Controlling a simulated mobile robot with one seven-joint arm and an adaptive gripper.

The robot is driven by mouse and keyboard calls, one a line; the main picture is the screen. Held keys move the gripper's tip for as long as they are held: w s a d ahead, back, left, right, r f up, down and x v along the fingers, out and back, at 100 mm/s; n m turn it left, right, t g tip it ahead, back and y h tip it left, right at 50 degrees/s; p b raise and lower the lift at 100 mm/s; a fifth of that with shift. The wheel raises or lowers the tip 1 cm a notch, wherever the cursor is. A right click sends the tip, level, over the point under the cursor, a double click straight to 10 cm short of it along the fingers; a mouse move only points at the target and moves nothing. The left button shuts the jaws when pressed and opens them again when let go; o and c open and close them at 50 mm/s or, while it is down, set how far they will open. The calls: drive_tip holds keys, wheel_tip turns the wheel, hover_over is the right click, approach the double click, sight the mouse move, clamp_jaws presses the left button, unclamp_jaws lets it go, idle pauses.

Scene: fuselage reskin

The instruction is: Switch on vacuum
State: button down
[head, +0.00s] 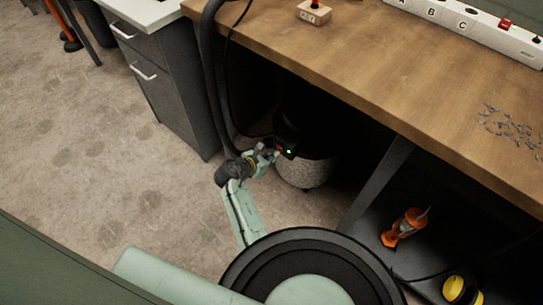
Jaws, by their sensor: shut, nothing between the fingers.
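The vacuum (306,170) stands on the floor in the shadow under the wooden bench. It has a dark top and a speckled grey drum. My gripper (275,153) is at the vacuum's front, right beside the red part. It is shut and holds nothing. I cannot tell whether the fingertips touch the vacuum. A dark hose (214,75) runs down from the bench edge behind my arm.
The wooden bench (400,80) overhangs the vacuum. A grey drawer cabinet (170,85) stands to the left. A dark bench leg (375,182) and a low shelf with an orange tool (404,228) and a yellow item (459,289) are to the right. Carpet at left is clear.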

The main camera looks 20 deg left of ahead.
drive_tip(key=shift+w+r+p, duration=0.1)
drive_tip(key=shift+r+p, duration=0.75)
drive_tip(key=shift+p, duration=0.15)
